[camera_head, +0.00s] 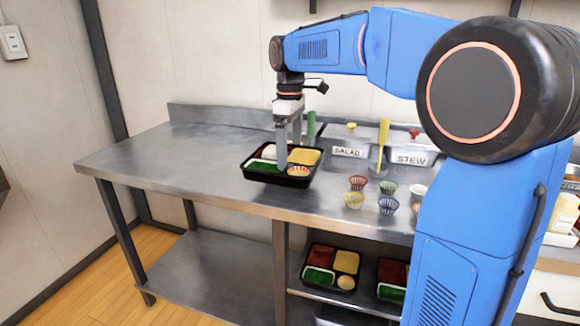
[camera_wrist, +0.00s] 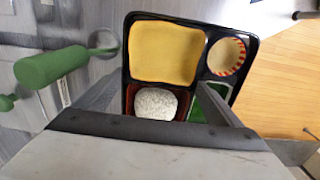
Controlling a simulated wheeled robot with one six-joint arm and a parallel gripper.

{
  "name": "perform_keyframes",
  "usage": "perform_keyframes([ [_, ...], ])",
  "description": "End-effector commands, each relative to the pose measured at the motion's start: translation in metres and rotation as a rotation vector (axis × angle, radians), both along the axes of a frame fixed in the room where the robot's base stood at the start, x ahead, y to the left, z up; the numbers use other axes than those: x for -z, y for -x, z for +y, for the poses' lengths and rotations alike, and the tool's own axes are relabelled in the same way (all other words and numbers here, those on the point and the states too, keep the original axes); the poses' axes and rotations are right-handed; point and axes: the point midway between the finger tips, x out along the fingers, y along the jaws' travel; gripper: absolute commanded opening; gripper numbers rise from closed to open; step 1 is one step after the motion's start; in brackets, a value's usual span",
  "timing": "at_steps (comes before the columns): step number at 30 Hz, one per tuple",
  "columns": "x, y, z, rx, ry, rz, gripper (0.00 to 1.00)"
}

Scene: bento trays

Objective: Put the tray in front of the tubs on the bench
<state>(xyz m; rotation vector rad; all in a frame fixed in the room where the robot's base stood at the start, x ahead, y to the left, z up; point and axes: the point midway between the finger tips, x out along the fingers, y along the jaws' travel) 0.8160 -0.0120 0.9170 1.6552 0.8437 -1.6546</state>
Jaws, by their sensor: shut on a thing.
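The black tray (camera_head: 262,178) is at the bench's middle, left of and nearer than the tubs. It has yellow, red and green compartments, a white lump and a small striped cup. My gripper (camera_head: 289,150) reaches down into the tray and is shut on it; the exact grip is partly hidden. I cannot tell whether the tray touches the bench. In the wrist view the tray (camera_wrist: 250,60) lies beneath my gripper (camera_wrist: 160,92). The salad tub (camera_head: 350,151) and stew tub (camera_head: 413,158) are set into the back of the bench (camera_head: 160,157).
Several small coloured cups (camera_head: 354,199) stand before the tubs. A yellow handle (camera_head: 383,135) rises between the tubs, and a green handle (camera_head: 311,124) stands just behind my gripper. More filled trays (camera_head: 331,268) are on the shelf below. The bench's left side is clear.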

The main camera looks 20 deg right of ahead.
Motion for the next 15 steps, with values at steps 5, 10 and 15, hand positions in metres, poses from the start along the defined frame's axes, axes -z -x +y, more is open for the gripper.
perform_keyframes([
  [5, 0.010, 0.000, 0.000, 0.000, 0.000, 0.001, 0.62],
  [10, 0.031, 0.000, 0.000, 0.000, 0.000, 0.003, 0.62],
  [15, 0.046, 0.000, 0.000, 0.000, 0.000, 0.000, 0.62],
])
